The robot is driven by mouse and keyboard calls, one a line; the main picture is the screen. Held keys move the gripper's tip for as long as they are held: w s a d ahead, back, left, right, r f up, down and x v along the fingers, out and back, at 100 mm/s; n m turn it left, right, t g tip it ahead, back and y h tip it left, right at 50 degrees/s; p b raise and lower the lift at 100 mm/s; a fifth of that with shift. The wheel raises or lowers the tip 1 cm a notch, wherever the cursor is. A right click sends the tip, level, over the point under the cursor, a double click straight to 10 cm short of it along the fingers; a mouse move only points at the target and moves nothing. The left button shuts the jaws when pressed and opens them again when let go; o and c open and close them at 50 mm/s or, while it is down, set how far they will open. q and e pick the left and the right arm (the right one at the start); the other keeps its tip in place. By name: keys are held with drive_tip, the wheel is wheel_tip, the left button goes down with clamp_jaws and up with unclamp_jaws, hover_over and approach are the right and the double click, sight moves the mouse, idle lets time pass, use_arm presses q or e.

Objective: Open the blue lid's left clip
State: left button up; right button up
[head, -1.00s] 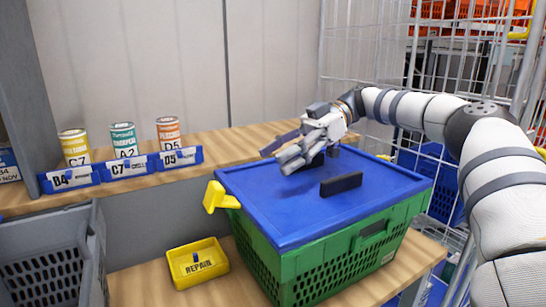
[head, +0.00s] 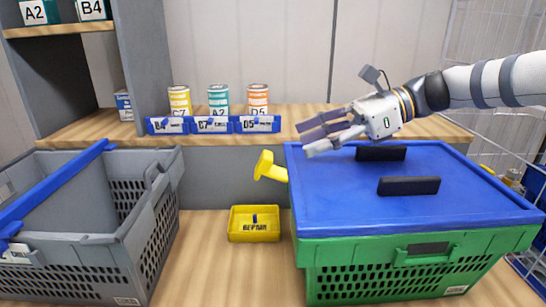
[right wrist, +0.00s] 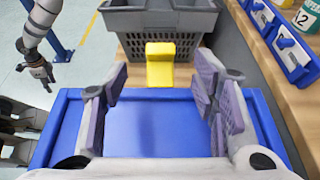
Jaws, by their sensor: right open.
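A blue lid (head: 340,205) lies on a green tote (head: 400,275); two black handles (head: 408,186) stand on it. The yellow left clip (head: 268,168) sticks out, tilted outward, at the lid's left edge. It also shows in the right wrist view (right wrist: 160,68), beyond the fingertips and between them. My right gripper (head: 312,138) is open and empty above the lid's far left part, apart from the clip. Its spread fingers (right wrist: 162,85) frame the lid's edge in the wrist view. My left gripper (right wrist: 42,74) shows only small, at the left of the wrist view, away from the lid.
A grey tote (head: 150,215) with a blue bar (head: 60,180) across it stands at the left. A yellow REPAIR bin (head: 254,224) sits on the wooden table below the clip. Several cans stand behind blue label bins (head: 213,125) on the back shelf. A wire cage borders the right.

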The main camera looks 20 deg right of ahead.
sight(270, 155)
drive_tip(key=x, duration=0.9)
drive_tip(key=shift+w+a+b, duration=0.15)
drive_tip(key=shift+a+b, duration=0.15)
drive_tip(key=shift+c, duration=0.5)
